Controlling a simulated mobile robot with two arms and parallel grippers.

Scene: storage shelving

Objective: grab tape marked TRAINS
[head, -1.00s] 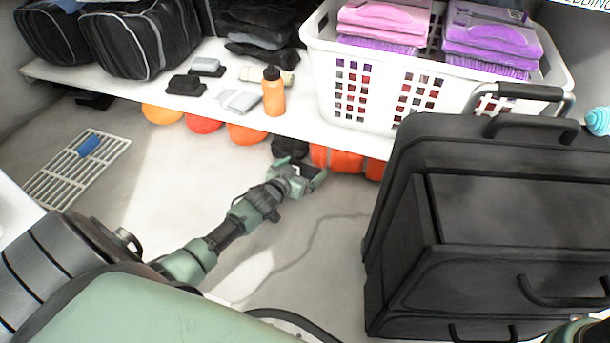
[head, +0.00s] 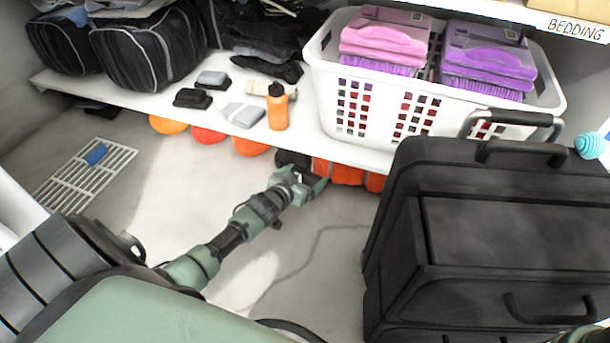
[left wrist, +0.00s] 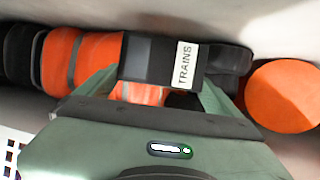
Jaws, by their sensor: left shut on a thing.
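The black tape (left wrist: 147,62) with a white label reading TRAINS is between the two green fingers of my left gripper (left wrist: 160,78) in the left wrist view. The gripper is shut on it. In the head view my left gripper (head: 308,184) is low, at the front of the space under the white shelf (head: 345,152). There I cannot clearly tell the tape from the dark things around it.
Orange rolled items (left wrist: 85,62) and an orange round end (left wrist: 283,96) lie close around the tape. A white basket (head: 350,110) and an orange bottle (head: 278,108) stand on the shelf above. A black case (head: 480,220) stands at right. Open floor lies left.

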